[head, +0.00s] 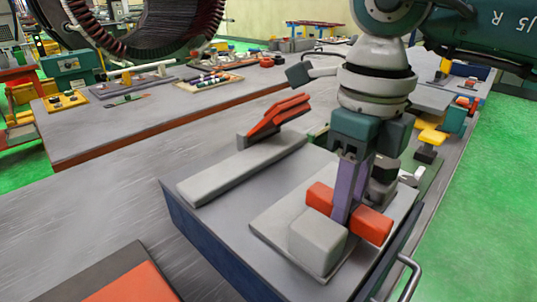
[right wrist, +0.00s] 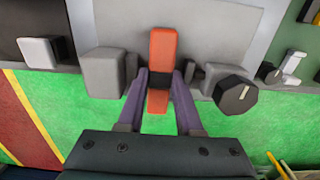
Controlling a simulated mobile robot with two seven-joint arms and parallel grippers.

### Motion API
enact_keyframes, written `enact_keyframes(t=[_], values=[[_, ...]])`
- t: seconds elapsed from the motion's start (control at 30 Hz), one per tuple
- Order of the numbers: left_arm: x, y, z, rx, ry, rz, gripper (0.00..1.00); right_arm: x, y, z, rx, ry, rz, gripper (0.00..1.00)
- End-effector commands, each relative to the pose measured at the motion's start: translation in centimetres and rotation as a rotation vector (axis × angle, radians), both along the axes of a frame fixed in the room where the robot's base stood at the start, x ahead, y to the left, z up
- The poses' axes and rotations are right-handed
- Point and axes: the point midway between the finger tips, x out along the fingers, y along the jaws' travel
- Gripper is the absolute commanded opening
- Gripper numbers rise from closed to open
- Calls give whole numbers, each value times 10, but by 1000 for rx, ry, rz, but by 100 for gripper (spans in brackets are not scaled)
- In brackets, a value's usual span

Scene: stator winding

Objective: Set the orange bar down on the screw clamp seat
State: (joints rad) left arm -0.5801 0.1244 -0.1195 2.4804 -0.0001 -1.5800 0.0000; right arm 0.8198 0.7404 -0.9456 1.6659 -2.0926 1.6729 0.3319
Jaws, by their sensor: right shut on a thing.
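My right gripper (head: 346,212) points down with its purple fingers closed on the orange bar (head: 371,225). The bar's two ends stick out on either side of the fingers. In the right wrist view the bar (right wrist: 163,52) runs lengthwise between the fingers. The screw clamp has a grey block (head: 318,242) close in front of the bar, on a light plate (head: 275,228). In the right wrist view the bar lies between this block (right wrist: 105,72) and the dark hexagonal knob (right wrist: 235,94). The fingers hide the seat, so I cannot tell whether the bar touches it. My left gripper is out of view.
A long light bar (head: 242,168) and a red-orange slanted part (head: 278,115) lie left of the clamp on the grey box top. A metal handle (head: 409,275) sticks out at the box's right side. A large wound ring (head: 150,25) hangs at upper left.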

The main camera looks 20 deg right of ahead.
Motion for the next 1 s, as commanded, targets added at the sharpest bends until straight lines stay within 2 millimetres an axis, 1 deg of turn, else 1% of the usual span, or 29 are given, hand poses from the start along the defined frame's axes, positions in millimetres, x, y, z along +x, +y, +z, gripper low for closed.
enact_keyframes(t=[0.07,0.27,0.4,0.43,0.53,0.8,0.87,0.9,0.97,1.0], values=[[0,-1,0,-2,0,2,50,0,0,-4,1,-2,0,0],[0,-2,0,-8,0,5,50,0,0,-4,0,-2,0,0],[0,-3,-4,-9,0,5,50,0,0,-9,0,-2,0,0],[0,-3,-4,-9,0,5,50,0,0,-9,0,-2,0,35],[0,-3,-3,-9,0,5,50,0,0,-7,-1,-1,0,47],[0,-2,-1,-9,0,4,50,0,0,-5,-1,-1,0,47],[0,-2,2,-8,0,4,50,0,0,-1,0,-2,0,47],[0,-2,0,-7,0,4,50,1,0,2,0,-3,0,47],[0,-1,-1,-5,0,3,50,1,0,12,0,-5,1,47],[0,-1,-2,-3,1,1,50,1,0,20,0,-7,0,47]])
